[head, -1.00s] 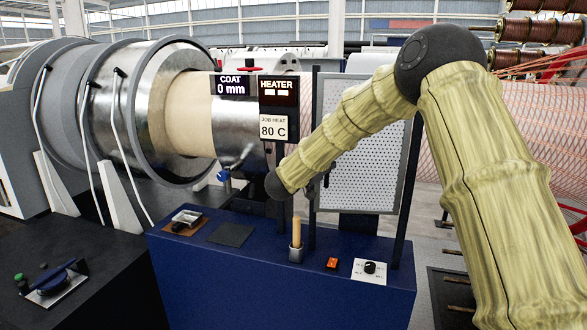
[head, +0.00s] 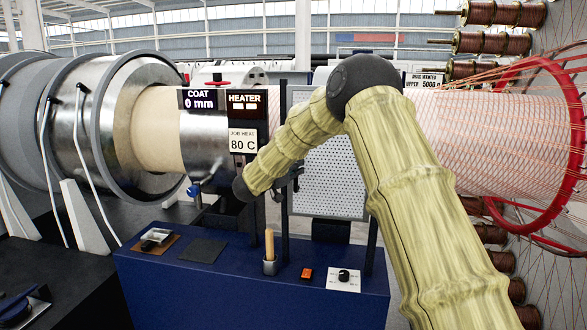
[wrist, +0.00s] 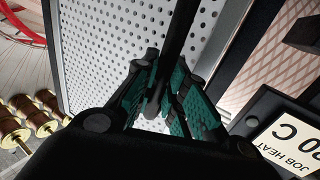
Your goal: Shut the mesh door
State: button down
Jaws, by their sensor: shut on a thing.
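The mesh door (head: 330,172) is a pale perforated panel in a grey frame, right of the heater sign in the head view. It also fills much of the wrist view (wrist: 100,45), close behind my gripper. My gripper (wrist: 160,98) has green-padded fingers closed around a dark bar (wrist: 183,32) that stands in front of the mesh and looks like the door's handle. In the head view my gripper (head: 290,180) is small and dark at the door's left edge, partly hidden by my arm. My arm also covers the door's upper right part.
A blue console (head: 240,275) with a wooden-handled tool (head: 269,245), an orange switch (head: 307,273) and a knob plate (head: 343,277) stands below. The heater sign (head: 246,105) is close to my wrist on the left. A red ring (head: 578,130) with wires and spools is at right.

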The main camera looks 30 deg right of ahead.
jog(key=c, duration=1.7)
grip_release()
jog(key=shift+w+d+r, duration=0.1)
jog(key=shift+d+r, duration=0.05)
jog(key=shift+r, duration=0.1)
jog(key=shift+o, duration=1.2)
jog(key=shift+d+f, duration=0.1)
jog(key=shift+f, duration=0.1)
jog(key=shift+a, duration=0.2)
jog(key=v, duration=1.1)
jog(key=shift+a, duration=0.4)
jog(key=shift+f, duration=0.1)
